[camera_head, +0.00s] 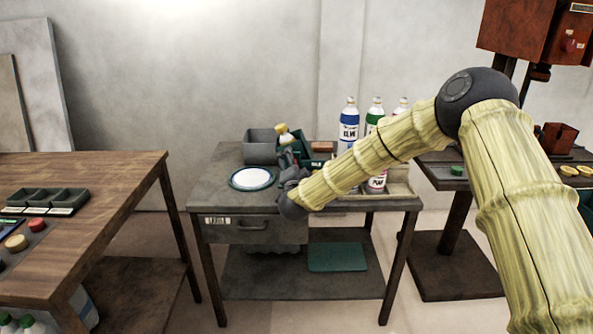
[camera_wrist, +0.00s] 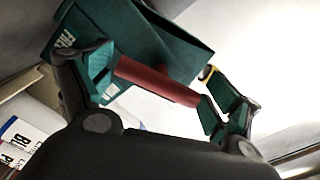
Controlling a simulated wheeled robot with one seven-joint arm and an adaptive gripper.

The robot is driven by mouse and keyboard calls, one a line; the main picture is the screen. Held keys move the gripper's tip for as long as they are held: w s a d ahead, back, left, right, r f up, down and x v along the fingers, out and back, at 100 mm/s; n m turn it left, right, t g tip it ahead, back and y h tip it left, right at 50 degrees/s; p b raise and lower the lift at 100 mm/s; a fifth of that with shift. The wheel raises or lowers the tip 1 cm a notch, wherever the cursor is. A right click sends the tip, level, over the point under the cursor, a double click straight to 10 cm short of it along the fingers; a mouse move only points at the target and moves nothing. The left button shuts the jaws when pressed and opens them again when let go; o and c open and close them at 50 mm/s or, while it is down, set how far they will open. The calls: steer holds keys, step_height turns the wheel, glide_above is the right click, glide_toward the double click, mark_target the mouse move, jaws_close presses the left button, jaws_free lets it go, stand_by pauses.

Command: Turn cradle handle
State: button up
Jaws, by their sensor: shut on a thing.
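The cradle is a dark green box with white lettering, seen close up and tilted in the wrist view (camera_wrist: 130,32). Its red bar-shaped handle (camera_wrist: 158,82) lies between the two fingers of my gripper (camera_wrist: 165,88), which is shut on it. In the head view my gripper (camera_head: 290,165) is at the middle table, and the cradle (camera_head: 299,140) shows only partly behind it. A bottle with a yellow cap (camera_head: 283,132) leans at the cradle. My arm and gripper hide the handle in the head view.
A white round dish (camera_head: 251,187) lies on the middle table (camera_head: 222,191), left of my gripper. A grey bin (camera_head: 260,148) stands behind it. Labelled bottles (camera_head: 348,128) stand at the right, close to my arm. A wooden table (camera_head: 100,180) is at the left.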

steer(key=shift+w+r+m+b, duration=0.15)
steer(key=shift+m+b, duration=0.4)
steer(key=shift+m, duration=0.6)
steer(key=shift+r+m+b, duration=0.2)
steer(key=shift+m+b, duration=0.35)
steer(key=shift+m, duration=0.6)
steer(key=o, duration=0.8)
steer(key=shift+c, duration=0.2)
steer(key=shift+f, duration=0.1)
steer(key=shift+s, duration=0.6)
steer(key=s, duration=1.1)
steer(key=shift+f, duration=0.15)
